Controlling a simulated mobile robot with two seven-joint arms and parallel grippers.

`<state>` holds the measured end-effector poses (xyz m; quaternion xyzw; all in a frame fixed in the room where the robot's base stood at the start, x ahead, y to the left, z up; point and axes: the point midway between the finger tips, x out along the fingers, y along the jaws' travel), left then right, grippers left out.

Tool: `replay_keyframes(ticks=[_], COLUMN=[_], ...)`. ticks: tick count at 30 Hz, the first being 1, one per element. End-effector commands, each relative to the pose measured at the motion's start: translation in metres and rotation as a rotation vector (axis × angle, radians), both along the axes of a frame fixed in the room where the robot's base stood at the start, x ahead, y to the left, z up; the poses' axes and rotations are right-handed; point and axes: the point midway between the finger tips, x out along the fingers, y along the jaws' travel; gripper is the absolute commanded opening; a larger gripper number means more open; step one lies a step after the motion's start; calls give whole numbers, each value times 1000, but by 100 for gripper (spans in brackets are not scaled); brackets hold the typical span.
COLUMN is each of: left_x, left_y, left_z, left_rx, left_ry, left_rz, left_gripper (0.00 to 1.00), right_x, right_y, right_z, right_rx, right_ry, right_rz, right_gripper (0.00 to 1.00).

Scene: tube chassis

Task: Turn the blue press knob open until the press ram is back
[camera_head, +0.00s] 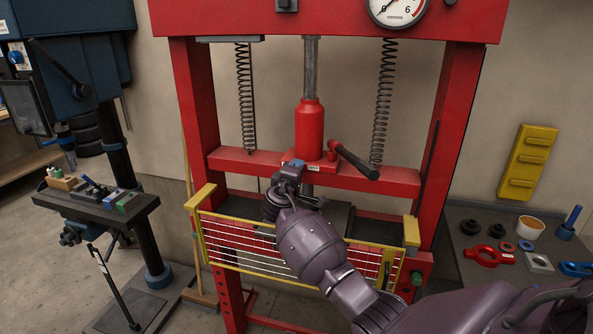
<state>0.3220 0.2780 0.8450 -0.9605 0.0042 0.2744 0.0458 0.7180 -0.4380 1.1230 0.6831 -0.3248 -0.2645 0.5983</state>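A red hydraulic press stands in the middle, with a red jack cylinder (310,130) on its crossbeam (235,162). A grey ram rod (310,65) rises from the jack to the top beam. A short grey rod (308,190) shows below the crossbeam. My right arm comes in from the lower right. Its gripper (289,172) is at the front of the crossbeam, just below the jack. A small bluish part at its tip may be the press knob, but I cannot separate it from the fingers. The fingers' opening is too small to tell. My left gripper is out of view.
A yellow-framed mesh guard (240,246) spans the press front, behind my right forearm. A black-gripped pump handle (355,161) sticks out right of the jack. A drill press stands left; a bench (480,262) with loose parts stands right.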

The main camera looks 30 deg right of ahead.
Motion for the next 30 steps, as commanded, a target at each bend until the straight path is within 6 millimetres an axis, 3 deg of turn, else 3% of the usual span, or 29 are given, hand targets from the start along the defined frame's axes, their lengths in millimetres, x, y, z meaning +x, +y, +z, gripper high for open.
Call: replay_keyframes(ticks=[11, 12, 16, 25, 30], left_x=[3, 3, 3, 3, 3], left_y=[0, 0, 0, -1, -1], left_z=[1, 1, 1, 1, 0], left_rx=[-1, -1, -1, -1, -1], left_ry=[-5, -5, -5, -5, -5], left_rz=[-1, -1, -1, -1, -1], left_gripper=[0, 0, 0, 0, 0], right_x=[-1, -1, -1, -1, -10], right_y=[1, 1, 1, 1, 12], right_z=[-5, -5, -4, -2, -3], right_rx=[0, 0, 0, -1, -1], right_ry=[11, 11, 8, 4, 4], right_rz=[0, 0, 1, 0, 2], right_gripper=[12, 42, 61, 61, 61])
